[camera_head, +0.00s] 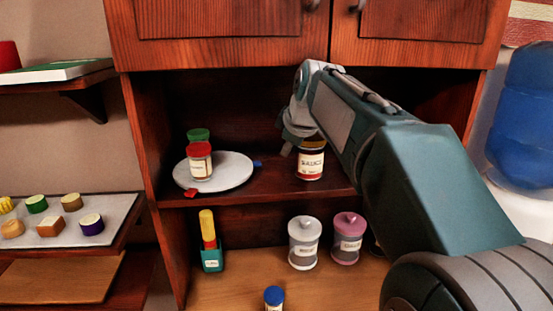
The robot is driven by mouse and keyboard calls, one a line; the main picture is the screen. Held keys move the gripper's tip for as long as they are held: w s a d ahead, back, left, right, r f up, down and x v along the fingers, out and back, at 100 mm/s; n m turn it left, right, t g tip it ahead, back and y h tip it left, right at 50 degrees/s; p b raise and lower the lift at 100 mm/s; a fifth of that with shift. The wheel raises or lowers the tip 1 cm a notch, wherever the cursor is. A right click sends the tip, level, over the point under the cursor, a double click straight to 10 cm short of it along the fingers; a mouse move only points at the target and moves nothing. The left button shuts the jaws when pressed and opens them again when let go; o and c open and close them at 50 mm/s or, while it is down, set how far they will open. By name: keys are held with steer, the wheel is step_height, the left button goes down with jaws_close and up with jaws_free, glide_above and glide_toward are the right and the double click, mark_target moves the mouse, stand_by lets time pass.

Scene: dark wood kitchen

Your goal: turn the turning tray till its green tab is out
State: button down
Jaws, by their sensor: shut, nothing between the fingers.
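The turning tray (228,173) is a round pale disc on the cupboard's middle shelf. Its red tab (191,194) points to the front left and its blue tab (257,164) to the right. I see no green tab; the tray's back edge is partly hidden. A red-lidded jar (201,162) stands on the tray, with a green-lidded jar (198,134) behind it. My gripper (287,149) is shut and empty. In the picture it is right of the tray and above the blue tab, apart from the disc; its depth is hard to tell.
Below are a yellow-topped bottle in a teal holder (212,258), a grey canister (304,248) and a pink canister (346,245). Upper cabinet doors (218,20) overhang the shelf.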

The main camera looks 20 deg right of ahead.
steer(key=s+a+f+m+g, duration=0.1)
steer(key=s+a+f+m, duration=0.2)
steer(key=s, duration=0.5)
steer(key=s+a+f+m, duration=0.2)
steer(key=s+f, duration=0.3)
steer(key=s, duration=0.2)
steer(key=s+a+f+m+g, duration=0.1)
steer(key=s+a+f+m, duration=0.2)
steer(key=s, duration=0.5)
step_height(320, 180, up, 19)
steer(key=n+g+y, duration=0.1)
steer(key=n+y, duration=0.5)
steer(key=n, duration=0.4)
glide_above(177, 197)
steer(key=s+d, duration=0.8)
steer(key=d, duration=0.4)
steer(key=x, duration=2)
steer(key=shift+f, duration=0.1)
steer(key=shift+d, duration=0.2)
